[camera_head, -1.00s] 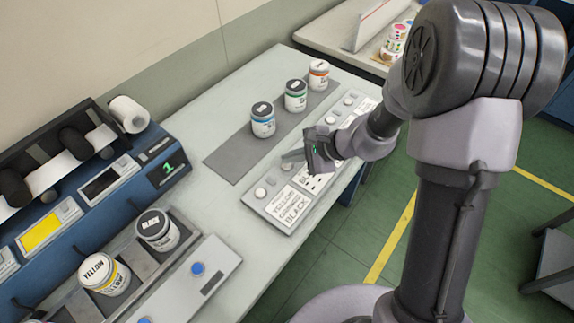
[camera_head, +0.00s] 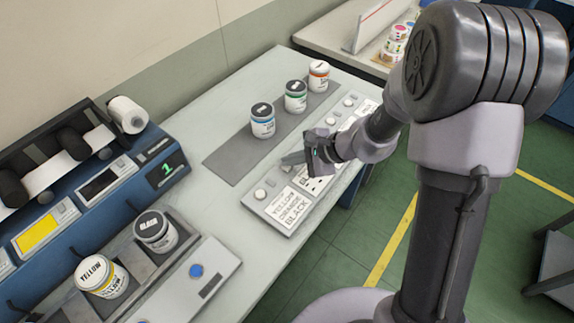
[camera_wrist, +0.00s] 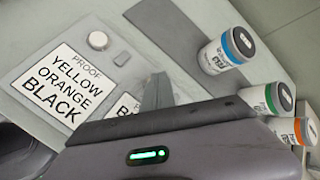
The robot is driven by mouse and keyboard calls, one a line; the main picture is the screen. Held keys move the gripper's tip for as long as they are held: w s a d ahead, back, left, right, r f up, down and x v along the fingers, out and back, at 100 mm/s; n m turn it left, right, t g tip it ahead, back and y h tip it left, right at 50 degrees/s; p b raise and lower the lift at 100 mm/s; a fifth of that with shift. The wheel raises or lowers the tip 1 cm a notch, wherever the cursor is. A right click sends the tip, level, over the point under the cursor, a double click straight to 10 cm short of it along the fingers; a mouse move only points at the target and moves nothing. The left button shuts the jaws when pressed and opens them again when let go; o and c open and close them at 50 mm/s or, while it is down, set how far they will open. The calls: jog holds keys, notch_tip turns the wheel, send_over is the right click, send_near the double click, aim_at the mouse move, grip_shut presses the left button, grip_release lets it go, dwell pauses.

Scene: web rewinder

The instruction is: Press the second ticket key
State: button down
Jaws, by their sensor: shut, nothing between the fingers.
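A pale key panel (camera_head: 281,220) lies along the table. It carries a row of round keys, each with a printed ticket. The first key (camera_head: 260,194), at the near end, also shows in the wrist view (camera_wrist: 97,40). Its ticket (camera_wrist: 66,88) reads PROOF, YELLOW, ORANGE, BLACK. My gripper (camera_head: 287,159) is shut and empty, with its fingertips (camera_wrist: 157,84) low over the panel, just past the first key and around the second ticket. The second key is mostly hidden by the fingers, and I cannot tell whether they touch it. The second ticket is partly covered.
Three ink jars, blue-banded (camera_head: 262,121), green-banded (camera_head: 296,96) and orange-banded (camera_head: 319,75), stand on a grey mat (camera_head: 228,163) beside the panel. At left are a blue machine (camera_head: 160,172) and a tray with black (camera_head: 156,231) and yellow (camera_head: 103,278) jars.

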aim_at(291, 167)
dwell(0.6)
jog(key=shift+r+p, duration=0.35)
jog(key=shift+r, duration=0.3)
notch_tip(291, 167, up, 5)
jog(key=p, duration=0.3)
jog(key=shift+r+p, duration=0.1)
jog(key=shift+p, duration=0.2)
dwell(0.3)
